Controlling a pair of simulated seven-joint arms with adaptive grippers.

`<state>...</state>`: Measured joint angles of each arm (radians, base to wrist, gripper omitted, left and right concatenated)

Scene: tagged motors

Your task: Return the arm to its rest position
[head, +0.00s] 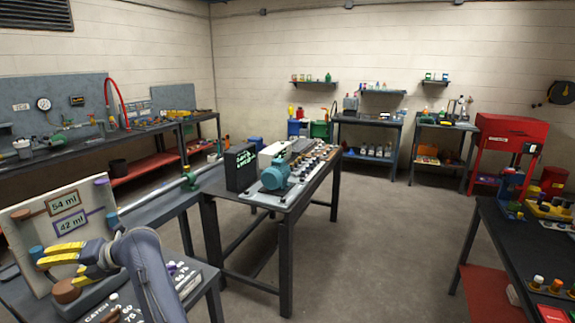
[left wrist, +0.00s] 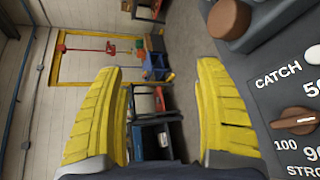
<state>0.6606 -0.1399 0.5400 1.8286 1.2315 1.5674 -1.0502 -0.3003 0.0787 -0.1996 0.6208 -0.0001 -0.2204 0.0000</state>
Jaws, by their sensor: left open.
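My left gripper (head: 58,267) is at the lower left of the head view, in front of a pale upright panel (head: 78,199) with "54 ml" and "42 ml" labels. Its yellow fingers hide part of that panel. In the left wrist view the two fingers (left wrist: 157,72) stand wide apart with nothing between them. A dark control plate (left wrist: 285,85) marked "CATCH", with a brown knob (left wrist: 297,121), lies to the right of the fingers. My right gripper is not in view.
A middle bench carries a teal motor (head: 275,175), a black display box (head: 240,167) and rows of small parts. A dark bench (head: 525,240) stands at the right. A red cabinet (head: 508,135) is at the back. The grey floor (head: 390,240) between the benches is clear.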

